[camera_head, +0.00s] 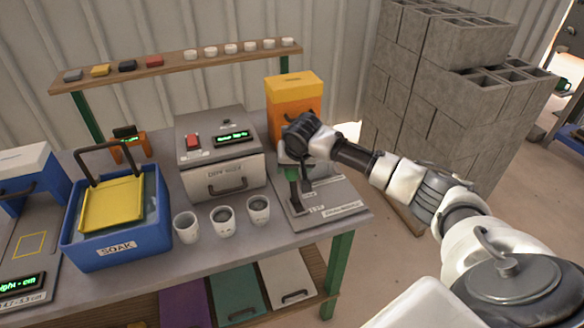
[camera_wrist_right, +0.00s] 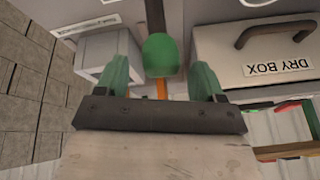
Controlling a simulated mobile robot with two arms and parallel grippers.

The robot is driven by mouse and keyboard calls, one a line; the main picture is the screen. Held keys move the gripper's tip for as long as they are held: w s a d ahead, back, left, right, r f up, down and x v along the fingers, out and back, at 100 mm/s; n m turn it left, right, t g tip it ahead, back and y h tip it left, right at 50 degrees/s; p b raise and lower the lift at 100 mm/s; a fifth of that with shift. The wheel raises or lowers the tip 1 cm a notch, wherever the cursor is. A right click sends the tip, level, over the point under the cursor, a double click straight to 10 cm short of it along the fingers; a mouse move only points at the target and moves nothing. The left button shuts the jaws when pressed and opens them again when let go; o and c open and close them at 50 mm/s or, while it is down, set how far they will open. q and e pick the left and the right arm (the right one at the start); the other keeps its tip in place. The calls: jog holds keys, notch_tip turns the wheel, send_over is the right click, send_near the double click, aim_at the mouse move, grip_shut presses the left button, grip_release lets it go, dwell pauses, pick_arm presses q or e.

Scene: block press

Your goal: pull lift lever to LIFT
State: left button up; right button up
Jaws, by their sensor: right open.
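The lift lever is a dark stick (camera_head: 294,196) with a green rounded knob (camera_wrist_right: 161,56), rising from a grey base plate (camera_head: 335,200) at the right end of the bench. A label reading LIFT (camera_head: 316,210) is on the plate near the lever's foot. My right gripper (camera_head: 291,170) is over the top of the lever, and its arm comes in from the right. In the right wrist view the gripper (camera_wrist_right: 161,65) is open, with a green finger on each side of the knob and a visible gap on both sides. My left gripper is not in view.
The dry box (camera_head: 222,160) stands left of the lever, with several cups (camera_head: 222,220) in front. An orange machine (camera_head: 294,95) stands behind the lever. A blue SOAK tub (camera_head: 115,240) is further left. Grey blocks (camera_head: 420,90) are stacked behind my right arm.

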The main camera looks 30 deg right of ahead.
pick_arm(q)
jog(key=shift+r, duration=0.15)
pick_arm(e)
jog(key=shift+x, duration=1.1)
